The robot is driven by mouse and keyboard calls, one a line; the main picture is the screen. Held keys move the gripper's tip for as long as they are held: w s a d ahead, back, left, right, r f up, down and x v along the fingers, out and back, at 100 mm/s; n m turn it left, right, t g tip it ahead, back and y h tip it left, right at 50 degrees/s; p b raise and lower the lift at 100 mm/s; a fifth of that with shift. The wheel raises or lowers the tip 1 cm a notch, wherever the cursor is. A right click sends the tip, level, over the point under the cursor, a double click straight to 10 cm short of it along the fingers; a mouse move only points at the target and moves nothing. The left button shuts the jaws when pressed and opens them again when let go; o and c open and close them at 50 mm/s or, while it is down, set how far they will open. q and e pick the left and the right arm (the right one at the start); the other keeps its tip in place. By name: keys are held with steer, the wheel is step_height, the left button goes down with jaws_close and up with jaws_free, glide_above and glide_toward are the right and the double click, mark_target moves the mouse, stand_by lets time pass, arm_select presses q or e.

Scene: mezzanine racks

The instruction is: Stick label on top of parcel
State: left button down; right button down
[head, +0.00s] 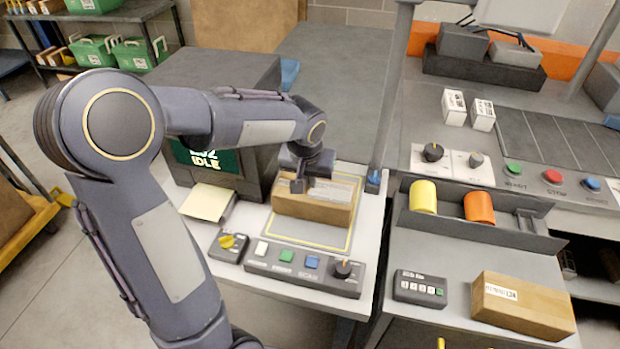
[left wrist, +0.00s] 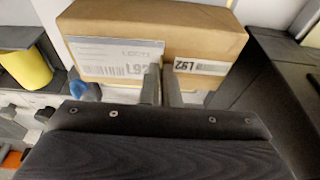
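The brown parcel (head: 315,211) sits on the pale square plate (head: 338,238) of the left bench. A white label (head: 335,189) with print lies flat over one half of its upper face; it also shows in the left wrist view (left wrist: 108,60), with a barcode and "L92". My left gripper (head: 299,185) is low over the parcel. Its fingers, seen in the left wrist view (left wrist: 162,82), are close together at the label's edge and appear to pinch it. The fingers hide that edge, so full contact with the parcel is unclear. My right gripper is out of view.
A dark printer-like box (head: 205,180) stands left of the parcel and a post (head: 392,100) right. A control strip (head: 300,270) lies in front. Another parcel (head: 523,307), a keypad box (head: 420,289) and a tray with rolls (head: 450,228) are on the right bench.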

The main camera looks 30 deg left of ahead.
arm_select(q)
steer(key=c, duration=2.1)
jaws_free()
steer(key=shift+f, duration=0.1)
steer(key=o, duration=0.8)
step_height(320, 180, up, 7)
steer(key=p, duration=0.5)
steer(key=s+d+r+t+h, duration=0.1)
steer(key=s+d+h, duration=0.1)
steer(key=s, duration=0.9)
steer(key=s+d+r+m+t+h, duration=0.1)
steer(key=s+d, duration=0.4)
steer(key=s, duration=0.6)
steer(key=shift+s+r+h, duration=0.35)
steer(key=shift+h, duration=0.45)
